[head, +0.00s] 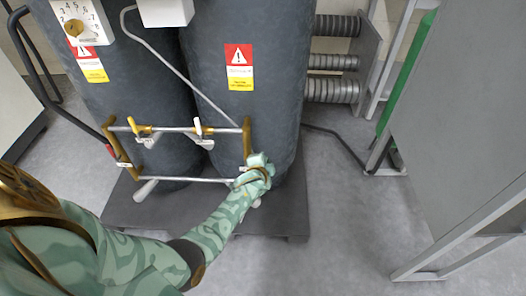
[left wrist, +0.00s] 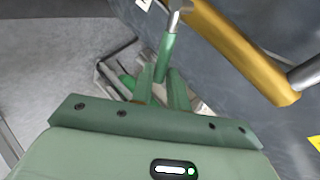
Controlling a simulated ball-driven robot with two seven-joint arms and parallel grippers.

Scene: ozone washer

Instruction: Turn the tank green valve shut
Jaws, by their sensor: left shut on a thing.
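The green valve handle (left wrist: 167,52) runs down from a grey metal stem beside a brass-coloured pipe (left wrist: 240,50) in the left wrist view. My left gripper (left wrist: 160,82) is shut on the lower end of this handle. In the head view my left gripper (head: 258,172) is at the lower right corner of the pipe frame, in front of the right dark tank (head: 250,40). The green handle is mostly hidden there by my gripper. My right gripper is not in view.
Another pale handle (head: 145,190) is at the lower left. Both tanks stand on a dark base (head: 275,222). A grey panel on a metal frame (head: 460,130) stands at the right; floor between is clear.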

